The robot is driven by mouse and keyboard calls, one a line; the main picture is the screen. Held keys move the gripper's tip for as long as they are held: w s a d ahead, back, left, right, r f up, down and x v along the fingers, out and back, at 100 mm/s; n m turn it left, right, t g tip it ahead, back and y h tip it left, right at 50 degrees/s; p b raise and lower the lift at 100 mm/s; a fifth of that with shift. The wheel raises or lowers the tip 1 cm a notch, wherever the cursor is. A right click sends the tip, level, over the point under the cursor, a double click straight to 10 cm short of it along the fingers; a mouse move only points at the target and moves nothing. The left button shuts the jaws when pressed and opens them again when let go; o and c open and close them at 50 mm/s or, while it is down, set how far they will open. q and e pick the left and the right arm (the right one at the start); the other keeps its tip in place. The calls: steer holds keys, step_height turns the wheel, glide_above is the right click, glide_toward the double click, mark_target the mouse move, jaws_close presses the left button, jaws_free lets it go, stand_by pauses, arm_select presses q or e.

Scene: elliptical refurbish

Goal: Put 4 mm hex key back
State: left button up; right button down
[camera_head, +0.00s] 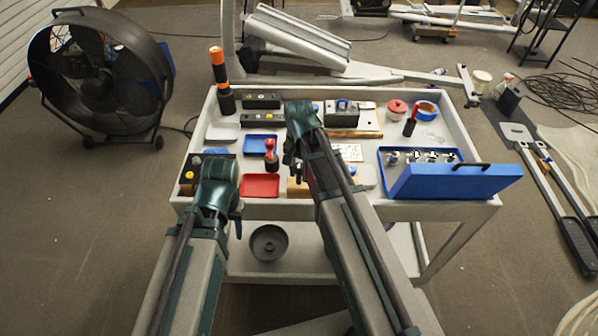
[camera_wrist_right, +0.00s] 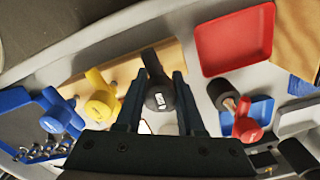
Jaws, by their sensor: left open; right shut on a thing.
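My right gripper (camera_wrist_right: 158,100) is shut on a black-handled key (camera_wrist_right: 157,90) with a small white label I cannot read. Its shaft is hidden, so I cannot tell whether it sits in the light wooden rack (camera_wrist_right: 128,72) behind it. A yellow-handled key (camera_wrist_right: 100,98) stands beside it at the rack, and a blue-handled one (camera_wrist_right: 56,118) is further left. In the head view my right gripper (camera_head: 297,170) points down over the cart, beside a visible part of the wooden rack (camera_head: 297,188). My left gripper (camera_head: 238,220) is open and empty at the cart's front edge.
A red tray (camera_head: 259,186), a blue tray (camera_head: 260,144) and a red-handled tool (camera_head: 270,155) lie left of my right gripper. An open blue case (camera_head: 455,182) with sockets stands at the cart's right. The grey cart rim (camera_head: 485,200) runs along the front.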

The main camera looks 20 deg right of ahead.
stand_by(0.3)
steer(key=shift+f+b, duration=0.5)
steer(key=shift+c, duration=2.2)
jaws_free()
steer(key=shift+r, duration=0.15)
step_height(320, 180, up, 14)
steer(key=p, duration=1.4)
steer(key=shift+f, duration=0.2)
